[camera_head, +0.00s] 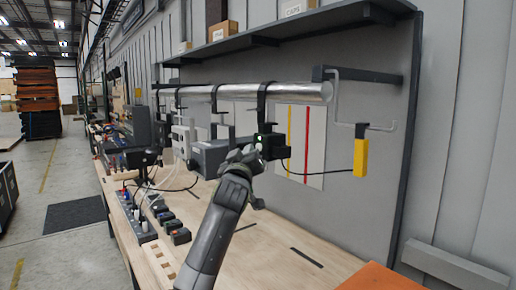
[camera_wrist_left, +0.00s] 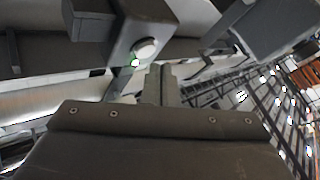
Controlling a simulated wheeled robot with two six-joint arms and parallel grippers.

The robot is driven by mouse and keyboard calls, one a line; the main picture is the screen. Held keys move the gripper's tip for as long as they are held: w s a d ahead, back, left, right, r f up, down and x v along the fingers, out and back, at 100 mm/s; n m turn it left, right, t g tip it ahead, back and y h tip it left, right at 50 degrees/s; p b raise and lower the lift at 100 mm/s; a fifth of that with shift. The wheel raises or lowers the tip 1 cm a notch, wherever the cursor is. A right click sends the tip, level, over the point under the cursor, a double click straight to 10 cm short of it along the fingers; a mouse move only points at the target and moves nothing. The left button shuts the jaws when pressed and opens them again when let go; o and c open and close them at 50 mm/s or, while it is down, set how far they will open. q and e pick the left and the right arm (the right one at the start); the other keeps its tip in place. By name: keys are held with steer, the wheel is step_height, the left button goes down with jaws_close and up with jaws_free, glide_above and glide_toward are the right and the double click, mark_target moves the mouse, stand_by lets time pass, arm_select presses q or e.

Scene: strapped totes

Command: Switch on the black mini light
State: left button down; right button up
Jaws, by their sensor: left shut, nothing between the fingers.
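The black mini light appears to be the small black box (camera_head: 271,146) hanging from the metal rail by a black hook. A small green-white spot shows on its left side in the head view. In the left wrist view a dark box (camera_wrist_left: 122,32) carries a round pale button and a small lit green spot; it looks like the same light. My left gripper (camera_head: 250,153) is shut and empty, right beside the light's left side. Its fingertips (camera_wrist_left: 161,72) lie just below and right of the button; contact cannot be told. My right gripper is not in view.
The metal rail (camera_head: 225,94) runs above the wooden bench (camera_head: 275,235). A grey box (camera_head: 209,157) hangs left of the light, and a yellow device (camera_head: 360,157) hangs at right. A power strip (camera_head: 140,218) and several small black blocks lie on the bench at left.

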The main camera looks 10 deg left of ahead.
arm_select(q)
steer(key=s+a+p, duration=0.1)
steer(key=s+a, duration=0.2)
steer(key=shift+s+a+p, duration=0.25)
steer(key=shift+p, duration=0.15)
steer(key=shift+f, duration=0.1)
